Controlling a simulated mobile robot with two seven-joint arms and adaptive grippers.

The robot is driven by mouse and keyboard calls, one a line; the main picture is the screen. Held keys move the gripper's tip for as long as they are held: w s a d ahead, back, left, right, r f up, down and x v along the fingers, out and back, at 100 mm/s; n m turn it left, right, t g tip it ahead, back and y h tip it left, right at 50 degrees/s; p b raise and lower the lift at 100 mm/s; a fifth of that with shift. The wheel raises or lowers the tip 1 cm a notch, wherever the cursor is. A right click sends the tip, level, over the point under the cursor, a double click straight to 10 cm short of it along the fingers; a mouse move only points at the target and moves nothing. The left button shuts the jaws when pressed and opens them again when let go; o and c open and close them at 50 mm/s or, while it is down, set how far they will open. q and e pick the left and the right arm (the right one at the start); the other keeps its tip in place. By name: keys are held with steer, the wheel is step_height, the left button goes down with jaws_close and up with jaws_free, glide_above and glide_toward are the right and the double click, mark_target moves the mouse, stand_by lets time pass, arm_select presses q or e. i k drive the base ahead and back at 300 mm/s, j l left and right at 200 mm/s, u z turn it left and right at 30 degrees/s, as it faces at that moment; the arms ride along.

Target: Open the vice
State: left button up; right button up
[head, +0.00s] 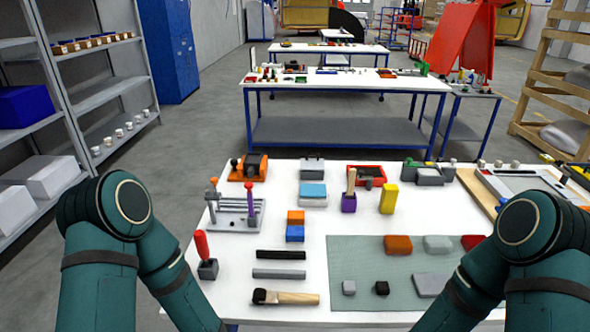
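I cannot tell for certain which item is the vice. An orange and dark block-shaped device (248,168) sits at the table's back left and may be it. In front of it is a grey railed fixture (233,216) with upright purple and red handles. A dark grey block (208,269) with an upright red handle stands near the left edge. A grey and green device (429,174) sits at the back right. Both my arms come in from the bottom corners and bend down out of the picture. Neither gripper shows.
A wooden-edged board (525,185) lies at right. Grey shelves (110,85) stand left; another table (340,80) stands behind.

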mark_target(234, 162)
steer(key=u, duration=0.45)
steer(key=j, duration=0.95)
steer(key=i+j+z, duration=0.1)
steer(key=j, duration=0.85)
steer(key=i+j, duration=0.1)
steer(key=j, duration=0.2)
steer(key=i+j+z, duration=0.15)
steer(key=j, duration=0.5)
steer(key=i+j+z, duration=0.1)
steer(key=i+j, duration=0.25)
steer(key=j, duration=0.25)
steer(key=i+j+z, duration=0.25)
steer(key=i+j, duration=0.3)
steer(key=i+j+z, duration=0.15)
steer(key=i+j, duration=0.3)
steer(key=j, duration=0.15)
